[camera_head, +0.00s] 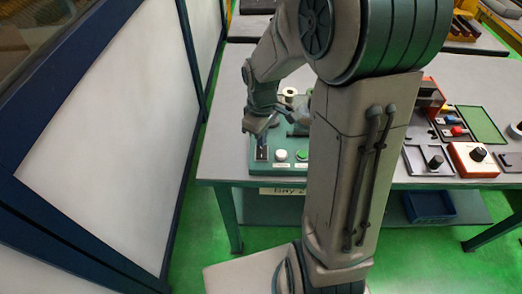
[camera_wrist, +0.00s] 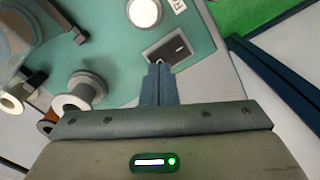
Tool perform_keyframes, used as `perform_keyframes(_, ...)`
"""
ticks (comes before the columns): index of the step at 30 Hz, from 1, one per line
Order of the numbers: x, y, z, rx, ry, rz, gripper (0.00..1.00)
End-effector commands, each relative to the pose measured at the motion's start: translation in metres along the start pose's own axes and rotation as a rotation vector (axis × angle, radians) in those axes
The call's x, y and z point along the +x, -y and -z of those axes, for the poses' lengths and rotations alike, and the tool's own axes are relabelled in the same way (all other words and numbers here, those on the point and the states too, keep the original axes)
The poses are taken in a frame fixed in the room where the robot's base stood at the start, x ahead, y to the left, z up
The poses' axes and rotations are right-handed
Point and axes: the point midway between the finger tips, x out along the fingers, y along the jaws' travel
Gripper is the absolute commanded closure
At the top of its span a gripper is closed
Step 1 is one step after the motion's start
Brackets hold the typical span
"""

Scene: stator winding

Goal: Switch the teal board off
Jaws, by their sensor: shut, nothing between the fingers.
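The teal board (camera_head: 272,171) stands near the front left of the table, partly hidden by my arm. It also fills much of the wrist view (camera_wrist: 112,62). At its front left corner is a dark switch plate (camera_head: 262,154) with a small lever; it also shows in the wrist view (camera_wrist: 172,48). My gripper (camera_head: 259,135) points down just above the switch plate. In the wrist view its fingers (camera_wrist: 158,70) are shut and empty, overlapping the plate's edge; contact cannot be told.
Spools (camera_wrist: 80,88) stand on the board near my gripper. A red-and-white box with a black knob (camera_head: 476,158) and dark trays lie to the right. A blue bin (camera_head: 428,206) sits on the shelf below. A framed white panel (camera_head: 95,130) is at the left.

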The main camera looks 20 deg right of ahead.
Motion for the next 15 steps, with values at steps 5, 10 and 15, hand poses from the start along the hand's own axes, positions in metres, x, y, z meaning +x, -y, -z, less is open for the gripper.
perform_keyframes(5,0.0037,0.0001,-0.0001,0.000,0.000,0.000,1.00)
perform_keyframes(10,0.0062,0.0001,-0.0001,0.000,0.001,0.000,1.00)
perform_keyframes(15,0.0088,0.0001,-0.0002,0.000,0.001,0.000,1.00)
